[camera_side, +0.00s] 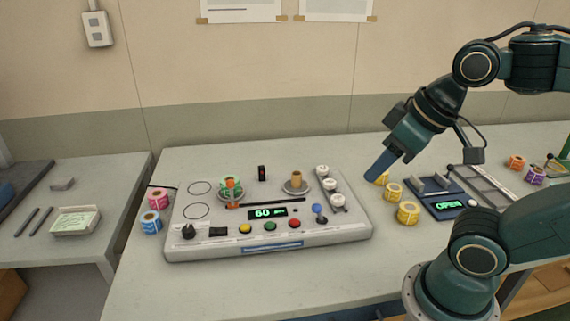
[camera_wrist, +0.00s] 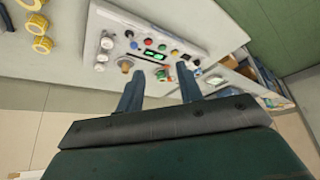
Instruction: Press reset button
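The control panel (camera_side: 345,236) is a light grey box on the table, with a yellow button (camera_side: 245,229), a green button (camera_side: 270,226) and a red button (camera_side: 295,223) along its front. I cannot read which one is the reset button. A green display (camera_side: 267,212) reads 60. In the wrist view the red button (camera_wrist: 148,43), green button (camera_wrist: 162,47) and yellow button (camera_wrist: 174,53) show beyond the fingers. My gripper (camera_side: 374,174) is in the air right of the panel, touching nothing. Its fingers (camera_wrist: 160,78) are apart and empty.
A blue-topped lever (camera_side: 318,210) stands beside the red button. Spools (camera_side: 231,186) and white rollers (camera_side: 330,184) rise behind the buttons. Yellow rolls (camera_side: 408,213) and a device reading OPEN (camera_side: 447,206) lie to the right. The table in front of the panel is clear.

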